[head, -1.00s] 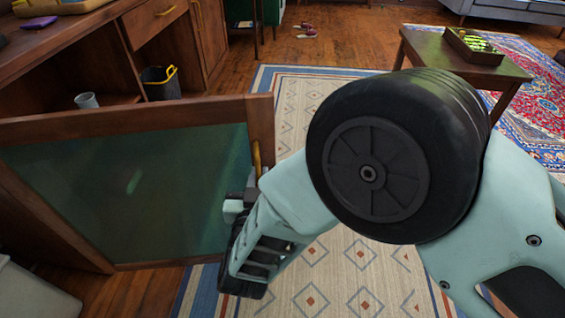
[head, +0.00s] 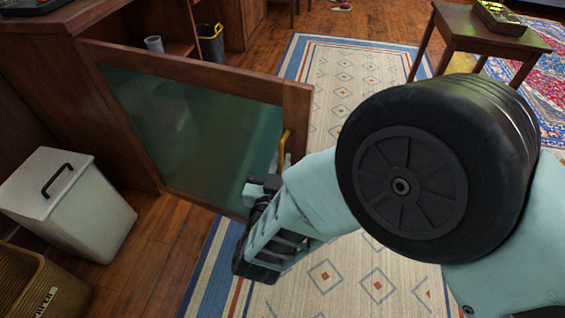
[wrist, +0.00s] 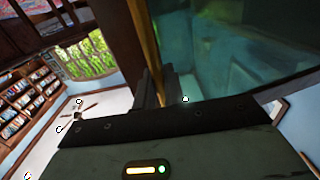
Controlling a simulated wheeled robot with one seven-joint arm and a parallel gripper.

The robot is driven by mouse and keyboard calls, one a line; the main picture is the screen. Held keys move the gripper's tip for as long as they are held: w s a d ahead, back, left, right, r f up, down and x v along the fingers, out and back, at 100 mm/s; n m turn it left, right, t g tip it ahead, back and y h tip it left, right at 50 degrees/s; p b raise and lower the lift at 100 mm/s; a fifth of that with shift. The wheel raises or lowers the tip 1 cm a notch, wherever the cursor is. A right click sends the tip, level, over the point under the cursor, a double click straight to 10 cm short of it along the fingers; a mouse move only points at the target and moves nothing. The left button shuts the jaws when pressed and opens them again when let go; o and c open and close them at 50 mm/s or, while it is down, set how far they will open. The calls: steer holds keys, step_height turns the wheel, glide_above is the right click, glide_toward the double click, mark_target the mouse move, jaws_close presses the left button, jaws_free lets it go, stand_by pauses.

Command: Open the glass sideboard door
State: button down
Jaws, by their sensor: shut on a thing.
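The glass sideboard door (head: 190,128) has a wood frame and a greenish pane. It stands swung well out from the wooden sideboard (head: 112,22), over the floor and the rug's edge. A brass handle (head: 284,147) is on its free edge. My gripper (head: 280,170) is shut on the handle, its fingers partly hidden by the door edge and my arm. In the wrist view the brass handle (wrist: 146,50) runs up from the fingers beside the glass pane (wrist: 225,50).
A lidded white bin (head: 70,205) and a woven basket (head: 40,285) stand at left. A grey cup (head: 154,44) is on the sideboard shelf, with a dark bin (head: 211,45) beyond. A small table (head: 480,35) stands at upper right. The patterned rug (head: 335,75) looks clear.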

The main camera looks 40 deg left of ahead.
steer(key=shift+d, duration=0.1)
steer(key=c, duration=1.7)
jaws_free()
steer(key=shift+s, duration=0.15)
steer(key=p+v, duration=0.2)
steer(key=v, duration=1.5)
steer(key=shift+s+p, duration=0.1)
steer(key=shift+p, duration=0.25)
